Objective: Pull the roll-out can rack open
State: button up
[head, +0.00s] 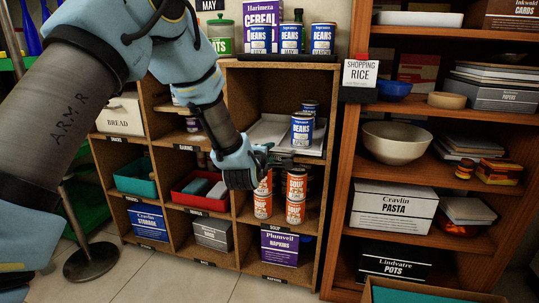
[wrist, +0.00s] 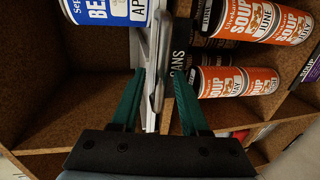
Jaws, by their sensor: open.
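The can rack (head: 270,132) is a pale grey tray in the upper cubby of the wooden shelf unit. Blue-and-white beans cans (head: 302,130) stand on its right side. My gripper (head: 277,159) is at the rack's front edge, just above the orange soup cans. In the wrist view my open gripper (wrist: 160,100) has one teal finger on each side of the rack's grey front bar (wrist: 158,62). Whether either finger touches the bar I cannot tell. A beans can (wrist: 105,8) shows at the upper left there. My arm hides part of the shelf in the head view.
Orange soup cans (head: 296,197) fill the cubby below, close under my gripper; they also show in the wrist view (wrist: 235,80). A second bookcase (head: 340,200) with bowls and boxes stands to the right. A box (head: 420,294) sits low in front of it. Tiled floor is free in front.

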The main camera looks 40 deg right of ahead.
grip_shut()
dwell(1.3)
